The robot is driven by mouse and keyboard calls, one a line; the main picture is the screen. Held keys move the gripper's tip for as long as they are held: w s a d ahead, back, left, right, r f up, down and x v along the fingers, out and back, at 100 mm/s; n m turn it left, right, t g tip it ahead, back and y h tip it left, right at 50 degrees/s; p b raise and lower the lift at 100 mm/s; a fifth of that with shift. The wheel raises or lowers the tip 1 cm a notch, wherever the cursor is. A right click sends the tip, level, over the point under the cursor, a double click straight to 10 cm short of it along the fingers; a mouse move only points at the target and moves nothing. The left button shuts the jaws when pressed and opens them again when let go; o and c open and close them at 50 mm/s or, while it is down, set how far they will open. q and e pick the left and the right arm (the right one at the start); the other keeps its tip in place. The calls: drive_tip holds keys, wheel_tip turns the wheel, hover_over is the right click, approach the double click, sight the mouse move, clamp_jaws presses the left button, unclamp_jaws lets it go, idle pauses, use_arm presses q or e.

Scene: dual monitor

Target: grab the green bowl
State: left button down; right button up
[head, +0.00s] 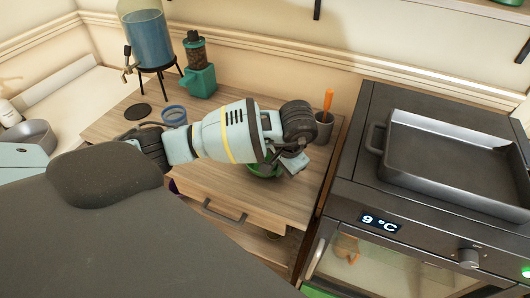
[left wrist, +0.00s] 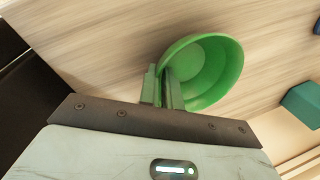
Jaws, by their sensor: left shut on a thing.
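The green bowl (left wrist: 217,65) is on the wooden counter in the left wrist view, its open side facing the camera. My left gripper (left wrist: 165,86) is shut on the bowl's rim, one finger inside and one outside. In the head view the bowl (head: 262,170) is mostly hidden behind my left wrist and gripper (head: 280,165), near the counter's right part. I cannot tell whether the bowl touches the counter. My right gripper is not in view.
An orange-handled tool stands in a grey cup (head: 324,129) just behind the gripper. A black oven (head: 352,178) with a metal tray (head: 455,160) is to the right. A green grinder (head: 199,80), a blue-filled dispenser (head: 148,40) and a blue glass (head: 174,115) stand left.

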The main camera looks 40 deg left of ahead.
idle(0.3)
use_arm(q)
drive_tip(key=shift+r, duration=0.45)
drive_tip(key=r, duration=0.1)
drive_tip(key=s+r, duration=0.1)
drive_tip(key=shift+d+r, duration=0.25)
drive_tip(key=shift+r, duration=0.05)
drive_tip(key=s+d, duration=0.3)
drive_tip(key=s, duration=0.3)
drive_tip(key=s+d+r, duration=0.1)
drive_tip(key=s+d, duration=0.2)
drive_tip(key=s, duration=0.4)
drive_tip(key=shift+s+r, duration=0.25)
drive_tip(key=shift+s, duration=0.05)
